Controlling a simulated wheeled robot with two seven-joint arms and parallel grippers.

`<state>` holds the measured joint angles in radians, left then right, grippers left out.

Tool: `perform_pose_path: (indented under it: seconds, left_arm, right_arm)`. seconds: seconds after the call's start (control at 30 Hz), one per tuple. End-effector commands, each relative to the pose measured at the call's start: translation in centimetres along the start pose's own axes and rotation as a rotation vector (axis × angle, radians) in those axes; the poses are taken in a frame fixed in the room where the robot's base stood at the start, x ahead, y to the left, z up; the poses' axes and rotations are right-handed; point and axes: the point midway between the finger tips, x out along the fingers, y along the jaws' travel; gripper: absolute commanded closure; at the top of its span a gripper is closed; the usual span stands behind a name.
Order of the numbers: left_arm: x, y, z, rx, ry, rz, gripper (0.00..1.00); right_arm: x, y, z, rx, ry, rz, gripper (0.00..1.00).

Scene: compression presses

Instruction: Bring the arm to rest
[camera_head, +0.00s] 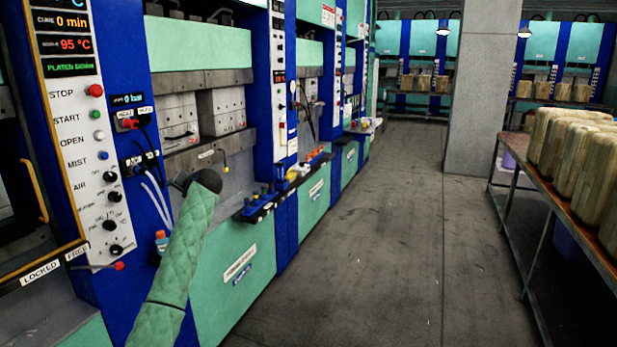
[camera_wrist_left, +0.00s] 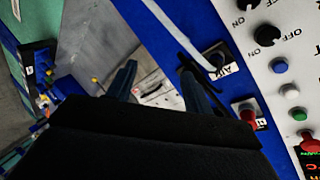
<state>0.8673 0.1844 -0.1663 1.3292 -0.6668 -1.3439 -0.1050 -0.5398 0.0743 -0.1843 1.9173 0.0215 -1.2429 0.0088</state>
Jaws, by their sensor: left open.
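My left arm (camera_head: 180,255), in a green quilted sleeve, reaches up from the bottom of the head view in front of the blue press column. Its dark left gripper (camera_head: 181,182) is at the upper end, beside the press opening, with the fingers mostly hidden there. In the left wrist view the left gripper (camera_wrist_left: 158,80) has two dark fingers set apart, with nothing seen between them. My right gripper is not in view.
The control panel (camera_head: 93,170) with buttons and knobs is left of the arm; hoses hang beside it. A table (camera_head: 545,185) with tan blocks (camera_head: 580,150) stands far right. The floor (camera_head: 380,230) between is clear.

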Motion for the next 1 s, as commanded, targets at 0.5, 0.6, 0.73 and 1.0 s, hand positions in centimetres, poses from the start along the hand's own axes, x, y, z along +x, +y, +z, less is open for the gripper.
perform_pose_path:
  seconds: [0.5,0.6,0.73,1.0]
  left_arm:
    - [-9.1,18.6,11.7,-0.172,0.124,0.502,0.48]
    - [-10.8,21.7,15.0,-0.182,0.116,0.579,0.48]
    - [-13.1,25.4,19.6,-0.185,0.098,0.667,0.48]
    - [-17.8,31.9,30.0,-0.176,0.03,0.817,0.48]
  right_arm:
    - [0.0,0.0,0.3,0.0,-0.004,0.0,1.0]
    - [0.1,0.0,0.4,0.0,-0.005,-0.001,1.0]
    - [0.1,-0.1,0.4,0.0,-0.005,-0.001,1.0]
    - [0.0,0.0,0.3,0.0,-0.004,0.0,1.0]
